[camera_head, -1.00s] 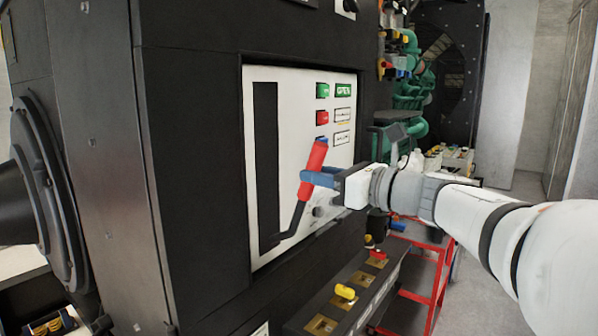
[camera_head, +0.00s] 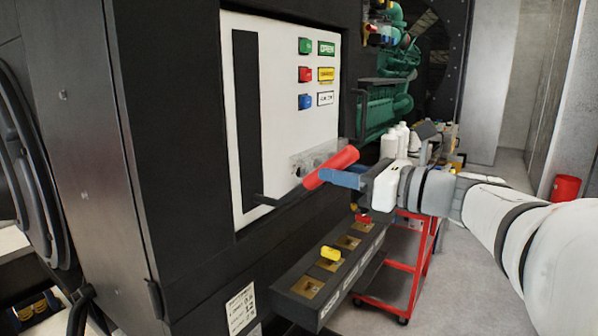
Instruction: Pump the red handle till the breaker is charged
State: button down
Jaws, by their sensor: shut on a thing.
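The breaker panel (camera_head: 275,125) is white with a dark vertical slot (camera_head: 247,120) on its left side. The red handle (camera_head: 331,166) sits on a dark lever that comes out of the slot's lower end. The lever slants out from the panel, and the handle lies tilted low, toward the right. My gripper (camera_head: 338,178) is at the handle from the right, its blue fingers shut on the red grip. Green, red and blue buttons (camera_head: 305,74) sit on the panel, beside labels. The middle label (camera_head: 326,74) is yellow. The far finger is mostly hidden behind the handle.
A red cart (camera_head: 420,268) with white bottles (camera_head: 390,142) stands to the right. Green engine parts (camera_head: 385,100) are behind. Open floor lies at the right.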

jog(key=r+p, duration=0.1)
jog(key=w+a+r+p, duration=0.1)
jog(key=r, duration=0.1)
jog(key=w+a+r+p, duration=0.1)
jog(key=shift+a+r, duration=0.2)
jog(key=shift+r, duration=0.1)
jog(key=w+a+r+p, duration=0.4)
jog(key=w+a+r, duration=0.1)
jog(key=a, duration=0.2)
jog(key=shift+w+a+r, duration=0.25)
jog(key=shift+w, duration=0.1)
jog(key=c, duration=1)
grip_release()
jog(key=shift+d+f, duration=0.1)
jog(key=v, duration=0.9)
